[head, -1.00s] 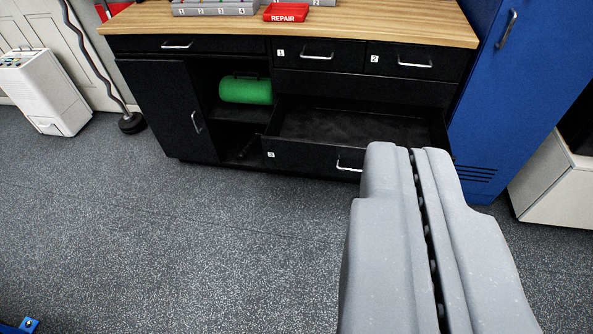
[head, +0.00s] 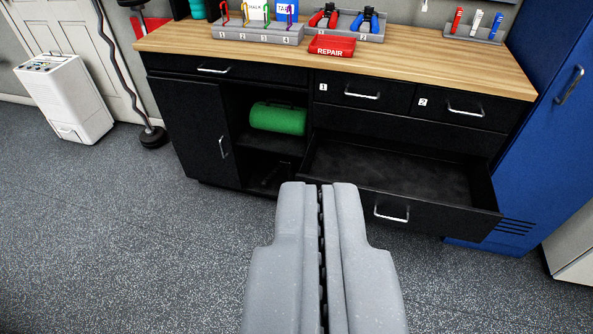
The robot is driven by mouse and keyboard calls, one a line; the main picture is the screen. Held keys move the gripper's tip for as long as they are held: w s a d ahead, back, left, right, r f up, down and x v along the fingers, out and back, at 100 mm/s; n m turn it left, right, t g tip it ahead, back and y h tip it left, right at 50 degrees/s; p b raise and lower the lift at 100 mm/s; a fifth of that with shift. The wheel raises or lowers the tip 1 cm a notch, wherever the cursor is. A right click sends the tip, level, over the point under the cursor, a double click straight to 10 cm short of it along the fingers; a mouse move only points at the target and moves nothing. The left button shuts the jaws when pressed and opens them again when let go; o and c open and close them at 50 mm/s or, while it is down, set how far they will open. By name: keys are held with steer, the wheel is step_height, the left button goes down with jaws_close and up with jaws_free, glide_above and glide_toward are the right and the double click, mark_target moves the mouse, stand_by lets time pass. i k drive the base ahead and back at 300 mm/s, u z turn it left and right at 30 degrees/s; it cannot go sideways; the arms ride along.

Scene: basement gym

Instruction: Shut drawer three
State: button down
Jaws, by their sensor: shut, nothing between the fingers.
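The black drawer three (head: 450,215) is pulled out at the lower right of the black cabinet, and its inside looks empty. Its silver handle (head: 391,214) shows on the front panel. Its number label is hidden behind my gripper. My grey gripper (head: 319,186) is shut and empty. In the picture its tips overlap the left end of the drawer front; I cannot tell whether they touch. Drawers one (head: 340,90) and two (head: 445,105) above are shut.
A green cylinder (head: 278,118) lies on the open shelf left of the drawer. A blue locker (head: 560,140) stands close on the right. A wooden worktop (head: 400,68) holds a red REPAIR tray (head: 332,46). The speckled floor (head: 130,240) at the left is clear.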

mark_target(439, 191)
steer(key=u, duration=0.25)
steer(key=i, duration=1.05)
steer(key=z, duration=0.2)
